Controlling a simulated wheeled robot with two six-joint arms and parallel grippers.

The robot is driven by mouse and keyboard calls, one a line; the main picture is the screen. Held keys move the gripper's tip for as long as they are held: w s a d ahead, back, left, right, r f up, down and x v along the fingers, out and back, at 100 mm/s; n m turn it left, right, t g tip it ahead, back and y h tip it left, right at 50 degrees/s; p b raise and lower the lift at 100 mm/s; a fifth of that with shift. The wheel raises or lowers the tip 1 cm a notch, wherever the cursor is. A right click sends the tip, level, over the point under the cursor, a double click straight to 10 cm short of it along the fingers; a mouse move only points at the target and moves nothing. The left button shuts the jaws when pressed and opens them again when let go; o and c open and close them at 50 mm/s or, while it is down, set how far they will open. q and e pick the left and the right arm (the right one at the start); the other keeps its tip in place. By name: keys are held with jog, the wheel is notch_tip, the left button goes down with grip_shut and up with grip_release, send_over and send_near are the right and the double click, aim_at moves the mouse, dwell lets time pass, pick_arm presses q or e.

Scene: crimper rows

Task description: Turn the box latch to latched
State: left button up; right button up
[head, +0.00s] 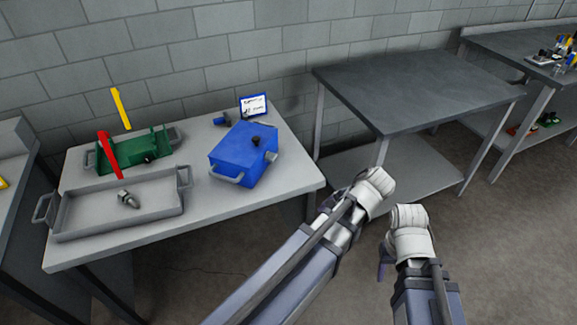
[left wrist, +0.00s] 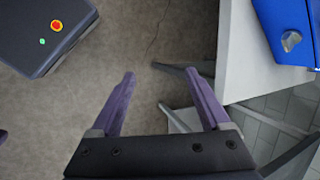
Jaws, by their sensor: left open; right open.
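The blue box (head: 238,158) stands on the grey table, with a dark knob (head: 255,140) on its lid and a grey handle (head: 226,177) at its front left. In the left wrist view the blue box (left wrist: 285,18) is cut off at the top right. A silver knob-like fitting (left wrist: 291,40), perhaps the latch, shows on its side; its setting is unclear. My left gripper (left wrist: 162,78) is open and empty, below and left of the box in that view, apart from it. My right gripper (head: 384,262) is open in the head view, over the floor right of the table, touching nothing.
The grey table (head: 215,215) also bears a grey tray (head: 75,232) with a metal part, a green bin (head: 135,160) with red and yellow pieces, and a small sign (head: 254,104). An empty dark table (head: 420,85) stands to the right.

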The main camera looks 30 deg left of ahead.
pick_arm(q)
jog(key=w+a+f+m+y+b, duration=0.5)
jog(key=w+a+f+y+b, duration=0.1)
jog(key=w+a+b, duration=0.6)
jog(key=m+g+y+b, duration=0.2)
jog(key=m+y+b, duration=0.35)
jog(key=b, duration=0.55)
send_near(271, 157)
notch_tip(271, 157, down, 2)
jog(key=shift+w+a+f+n+y, duration=0.15)
jog(key=shift+f+n+y, duration=0.05)
jog(key=shift+n+y, duration=0.25)
jog(key=shift+w+a+r, duration=0.1)
jog(key=shift+a+r, duration=0.15)
jog(key=shift+r, duration=0.1)
jog(key=shift+s+a, duration=0.15)
jog(key=shift+a, duration=1.75)
jog(key=shift+s+a, duration=0.15)
jog(key=shift+a, duration=1.75)
grip_shut()
